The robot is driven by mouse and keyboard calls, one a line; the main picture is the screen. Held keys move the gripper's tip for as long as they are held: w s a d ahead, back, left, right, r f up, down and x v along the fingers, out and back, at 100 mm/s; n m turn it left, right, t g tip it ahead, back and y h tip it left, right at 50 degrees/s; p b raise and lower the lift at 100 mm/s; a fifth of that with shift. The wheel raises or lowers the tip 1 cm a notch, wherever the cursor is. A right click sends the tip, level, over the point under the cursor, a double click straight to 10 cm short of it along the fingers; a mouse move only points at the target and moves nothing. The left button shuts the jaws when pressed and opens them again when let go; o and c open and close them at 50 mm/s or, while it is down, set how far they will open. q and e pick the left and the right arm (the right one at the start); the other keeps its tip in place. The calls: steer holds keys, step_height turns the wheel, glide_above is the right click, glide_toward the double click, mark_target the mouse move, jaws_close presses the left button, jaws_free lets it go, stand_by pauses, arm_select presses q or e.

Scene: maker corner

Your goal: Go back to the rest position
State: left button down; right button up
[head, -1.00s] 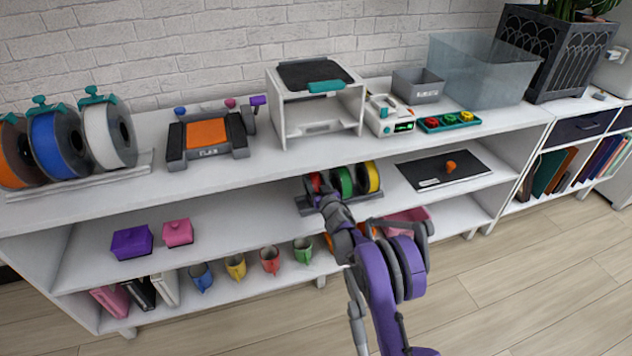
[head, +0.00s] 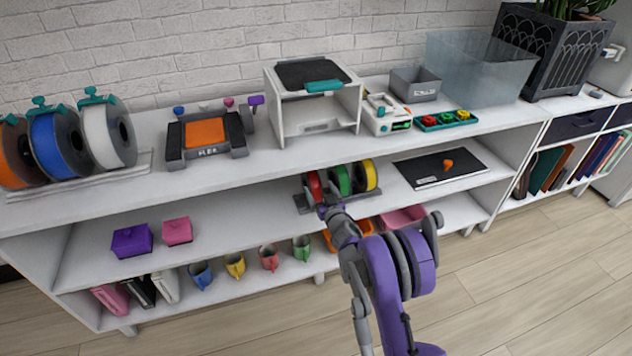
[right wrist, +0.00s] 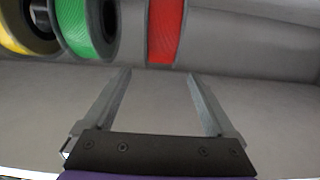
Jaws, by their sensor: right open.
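My right arm reaches up from the lower right of the head view, with its right gripper (head: 322,210) in front of the middle shelf near a rack of small spools. In the right wrist view the two fingers of this gripper (right wrist: 160,75) are spread wide with nothing between them. A red spool (right wrist: 166,30) and a green spool (right wrist: 86,28) show just beyond the fingertips. A yellow spool (right wrist: 28,28) is at the left edge. My left gripper is not in view.
The white shelf unit (head: 240,180) holds a printer-like white frame (head: 318,100), large spools (head: 60,140) and a clear bin (head: 480,68) on top. A dark board (head: 430,172) lies right of the small spools. Several mugs (head: 235,265) are below. The floor (head: 540,270) at right is clear.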

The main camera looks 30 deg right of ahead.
steer(key=s+a+r+g+h, duration=0.1)
steer(key=s+a+r+g, duration=0.1)
steer(key=s+a+r, duration=0.4)
steer(key=s+a+r+g, duration=0.2)
steer(key=s+a+g, duration=0.15)
steer(key=s, duration=0.45)
steer(key=s+a+f+n+g+y, duration=0.15)
steer(key=s+a, duration=0.35)
steer(key=s, duration=0.5)
steer(key=s+a+f+g+y, duration=0.1)
steer(key=s+a+g+y, duration=0.15)
steer(key=s+a, duration=0.45)
steer(key=s+a+f+n+g+y, duration=0.1)
steer(key=s+a+g, duration=0.25)
steer(key=s, duration=0.85)
arm_select(q)
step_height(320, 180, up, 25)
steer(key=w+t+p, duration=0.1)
steer(key=p, duration=2)
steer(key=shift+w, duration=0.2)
arm_select(e)
step_height(320, 180, up, 24)
steer(key=w+t, duration=0.1)
steer(key=t, duration=0.1)
steer(key=shift+w, duration=0.25)
